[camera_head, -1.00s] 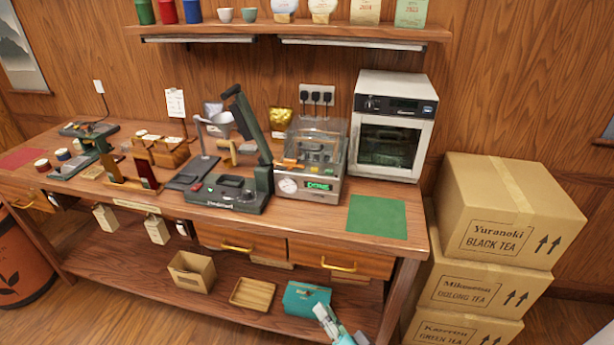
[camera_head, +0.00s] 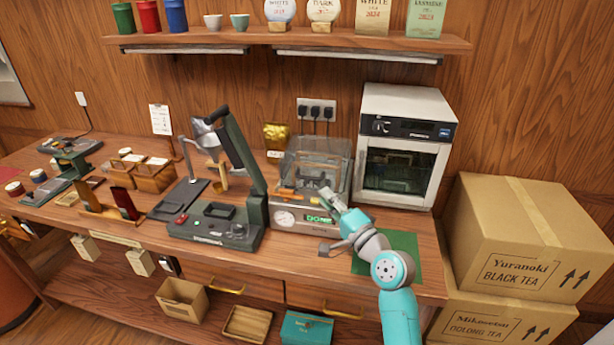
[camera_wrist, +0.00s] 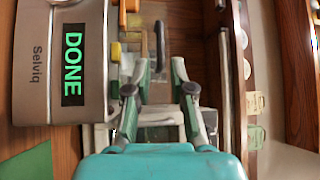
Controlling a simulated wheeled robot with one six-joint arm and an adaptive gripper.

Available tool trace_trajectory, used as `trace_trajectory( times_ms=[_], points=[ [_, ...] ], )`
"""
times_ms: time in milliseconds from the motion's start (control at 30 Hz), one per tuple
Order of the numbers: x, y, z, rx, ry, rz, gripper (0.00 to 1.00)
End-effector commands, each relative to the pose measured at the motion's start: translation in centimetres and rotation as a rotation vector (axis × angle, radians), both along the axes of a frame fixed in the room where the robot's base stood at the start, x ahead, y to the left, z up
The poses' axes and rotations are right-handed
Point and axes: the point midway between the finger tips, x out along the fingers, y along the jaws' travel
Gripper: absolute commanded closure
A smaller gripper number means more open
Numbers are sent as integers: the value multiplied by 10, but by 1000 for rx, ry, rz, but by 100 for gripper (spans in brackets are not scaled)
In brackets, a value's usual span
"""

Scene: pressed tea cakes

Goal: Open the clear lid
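The clear lid (camera_head: 322,150) appears down over the steel machine (camera_head: 284,215) at the middle right of the bench. Orange parts and a dark bar show through it. The machine's green display (camera_head: 318,218) reads DONE in the wrist view (camera_wrist: 73,65). My gripper (camera_head: 326,196) is at the front of the machine, close to the lid's lower front. In the wrist view, my gripper (camera_wrist: 160,66) has its two fingers apart with nothing held between them. A dark bar (camera_wrist: 160,46) lies beyond the fingertips. I cannot tell whether a finger touches the lid.
A white oven (camera_head: 398,165) stands close to the right of the machine. A dark green press (camera_head: 232,190) stands close to its left. A green mat (camera_head: 406,244) lies under my arm. A shelf (camera_head: 300,42) runs above. Stacked boxes (camera_head: 530,240) stand at the right.

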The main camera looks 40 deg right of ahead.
Motion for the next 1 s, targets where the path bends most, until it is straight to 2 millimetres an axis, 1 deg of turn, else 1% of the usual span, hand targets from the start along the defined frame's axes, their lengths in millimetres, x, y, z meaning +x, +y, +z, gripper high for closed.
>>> trace_trajectory(
  times_ms=[300,500,700,967,1000],
  points=[
    [55,-6,8,-2,-1,1,77],
    [82,-9,10,-1,0,0,77],
    [94,-10,12,-2,0,0,77],
    [95,-10,12,-2,0,-1,77],
    [95,-10,12,-2,0,-1,80]
  ],
)
